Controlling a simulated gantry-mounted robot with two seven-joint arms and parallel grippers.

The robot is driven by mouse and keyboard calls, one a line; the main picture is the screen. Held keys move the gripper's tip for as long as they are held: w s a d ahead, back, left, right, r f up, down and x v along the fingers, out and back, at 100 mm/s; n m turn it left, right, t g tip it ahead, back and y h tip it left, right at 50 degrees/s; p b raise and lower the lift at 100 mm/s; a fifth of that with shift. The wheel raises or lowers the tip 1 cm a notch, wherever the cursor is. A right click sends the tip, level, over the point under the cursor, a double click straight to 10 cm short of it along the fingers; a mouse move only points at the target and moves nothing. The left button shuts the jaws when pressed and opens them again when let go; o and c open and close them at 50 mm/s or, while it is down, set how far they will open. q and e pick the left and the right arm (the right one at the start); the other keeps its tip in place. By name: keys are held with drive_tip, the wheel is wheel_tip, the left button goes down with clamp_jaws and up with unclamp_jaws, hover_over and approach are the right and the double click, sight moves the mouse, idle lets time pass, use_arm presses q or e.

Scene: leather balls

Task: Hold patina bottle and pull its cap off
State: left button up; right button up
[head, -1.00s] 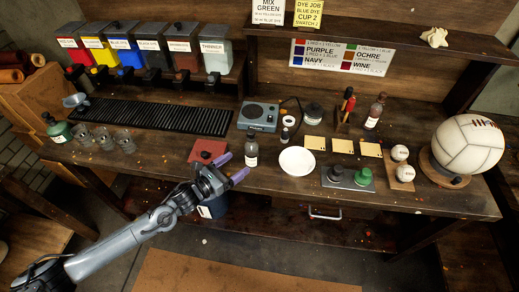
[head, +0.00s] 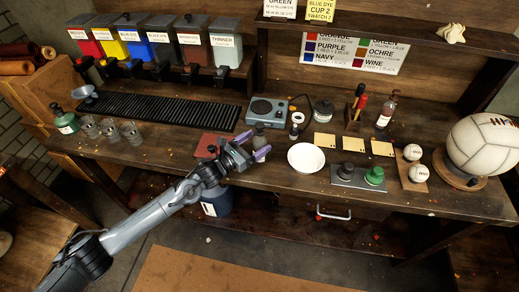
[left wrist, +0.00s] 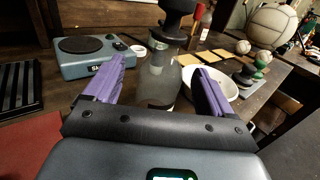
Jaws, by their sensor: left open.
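A clear grey bottle with a dark cap stands upright on the workbench (head: 280,185); I take it as the patina bottle (head: 259,134), though its label is not readable. My left gripper (head: 254,148) is open, with its purple fingers to either side of this bottle. In the left wrist view the bottle's body (left wrist: 160,75) shows between the fingers, and its black cap (left wrist: 176,12) rises above them. I cannot tell whether either finger touches the glass. My right gripper is not in view.
A white bowl (head: 306,158) is close to the bottle's right. A grey hotplate-like device (head: 266,111) is behind it, and a small white cup (head: 297,118) is near. A red mat (head: 209,146) lies to the left. A reddish bottle (head: 386,113) stands at the back right.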

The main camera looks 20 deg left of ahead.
sight(258, 132)
use_arm(q)
drive_tip(key=shift+x, duration=1.95)
drive_tip(key=shift+s, duration=0.1)
drive_tip(key=c, duration=1.1)
drive_tip(key=shift+r, duration=0.1)
wheel_tip(258, 132, up, 4)
drive_tip(key=shift+r, duration=0.15)
drive_tip(key=s+d+r, duration=0.6)
drive_tip(key=d, duration=0.4)
drive_tip(key=shift+r+p, duration=0.3)
drive_tip(key=shift+p, duration=0.15)
